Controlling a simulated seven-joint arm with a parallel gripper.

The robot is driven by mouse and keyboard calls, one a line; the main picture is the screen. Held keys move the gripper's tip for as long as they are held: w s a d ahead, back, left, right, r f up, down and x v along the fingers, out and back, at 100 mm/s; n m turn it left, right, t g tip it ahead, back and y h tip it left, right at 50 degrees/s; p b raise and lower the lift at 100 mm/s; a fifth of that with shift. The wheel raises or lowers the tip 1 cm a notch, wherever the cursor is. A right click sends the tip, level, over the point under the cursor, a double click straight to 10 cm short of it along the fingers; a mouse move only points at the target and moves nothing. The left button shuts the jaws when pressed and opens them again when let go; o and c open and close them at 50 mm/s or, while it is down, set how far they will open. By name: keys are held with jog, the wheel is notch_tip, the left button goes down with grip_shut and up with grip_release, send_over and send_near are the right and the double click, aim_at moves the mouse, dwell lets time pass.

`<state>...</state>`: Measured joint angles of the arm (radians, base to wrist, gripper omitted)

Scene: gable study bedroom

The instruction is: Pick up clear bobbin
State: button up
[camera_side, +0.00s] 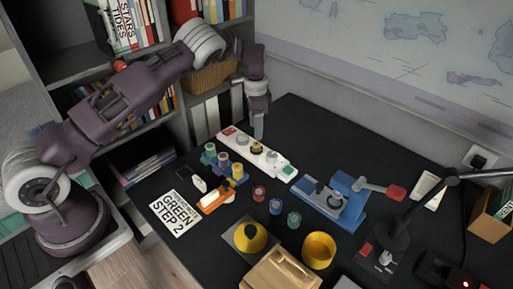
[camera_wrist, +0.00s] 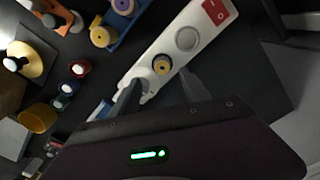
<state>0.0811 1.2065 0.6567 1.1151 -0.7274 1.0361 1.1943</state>
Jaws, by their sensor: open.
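A long white strip (camera_side: 228,133) with a red square at its far end lies on the dark desk. A small yellowish bobbin with a dark centre (camera_side: 256,147) stands on the strip; it also shows in the wrist view (camera_wrist: 162,66). A pale grey disc (camera_wrist: 187,38) is beside it, towards the red square. I cannot tell for sure which piece is the clear bobbin. My gripper (camera_side: 259,137) points down just above the strip, over the yellowish bobbin. In the wrist view its two fingers (camera_wrist: 160,88) are apart, with nothing visible between them.
A blue rack (camera_side: 222,163) of coloured spools stands left of the strip. Red (camera_side: 259,193), blue (camera_side: 275,206) and green (camera_side: 294,219) small pieces stand in front. A blue device (camera_side: 342,200) is to the right. Shelves are behind left; the wall is behind.

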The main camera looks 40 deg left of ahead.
aim_at(256, 144)
jog(key=f, duration=0.7)
jog(key=shift+w+a+f, duration=0.1)
jog(key=shift+w+f, duration=0.05)
jog(key=shift+w, duration=0.1)
grip_shut()
